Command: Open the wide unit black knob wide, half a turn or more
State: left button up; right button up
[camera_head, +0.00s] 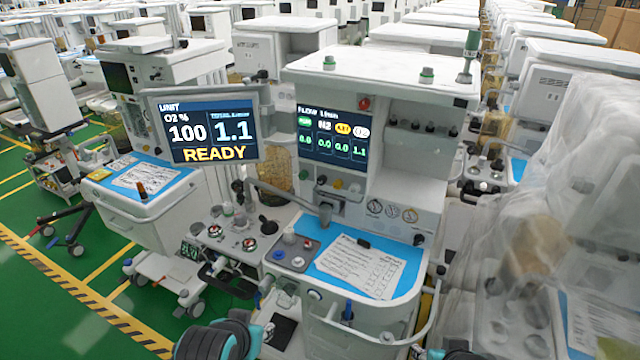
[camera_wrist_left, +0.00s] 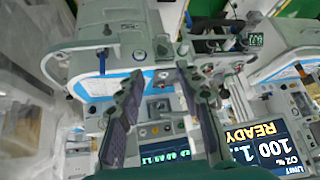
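The wide unit (camera_head: 385,75) is the white machine in the middle of the head view, with a lit flow screen (camera_head: 332,136). A row of small knobs (camera_head: 323,183) sits below that screen; several dark knobs (camera_head: 405,124) line the front right of the screen. I cannot tell which is the named black knob. In the left wrist view the machine appears upside down, with the flow screen (camera_wrist_left: 165,157) low between the fingers. My left gripper (camera_wrist_left: 160,72) is open, its two fingers apart with nothing held between them. My right gripper is not visible.
A READY monitor (camera_head: 208,130) on an arm stands left of the flow screen. A worktop holds a paper sheet (camera_head: 358,265) on a blue mat. Clear plastic sheeting (camera_head: 545,230) covers equipment at right. Green floor (camera_head: 50,310) is free at lower left.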

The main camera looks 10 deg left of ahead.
pick_arm(q)
jog(key=w+a+r+m+t+y+b, duration=0.1)
jog(key=w+a+r+m+t, duration=0.2)
jog(key=w+m, duration=0.5)
jog(key=w+a+r+m+t+y+b, duration=0.1)
jog(key=w+r+m+t, duration=0.4)
jog(key=w, duration=0.8)
jog(key=w+a+r+m+y+b, duration=0.15)
jog(key=w+r+m, duration=0.35)
jog(key=w, duration=0.5)
jog(key=w+d+f+m+t+h, duration=0.3)
jog(key=w+d+m+h, duration=0.1)
jog(key=w+m, duration=0.7)
jog(key=m+g+h+b, duration=0.1)
jog(key=m+h, duration=0.4)
jog(key=m, duration=0.7)
send_near(320, 183)
jog(key=x, duration=0.2)
jog(key=shift+w+r, duration=0.15)
jog(key=shift+w, duration=0.25)
jog(key=shift+w+d, duration=0.2)
jog(key=shift+w, duration=0.05)
jog(key=b+x, duration=0.1)
jog(key=x, duration=0.5)
jog(key=shift+d+b, duration=0.1)
jog(key=shift+b, duration=0.3)
jog(key=shift+w+d, duration=0.1)
jog(key=shift+w, duration=0.4)
grip_shut()
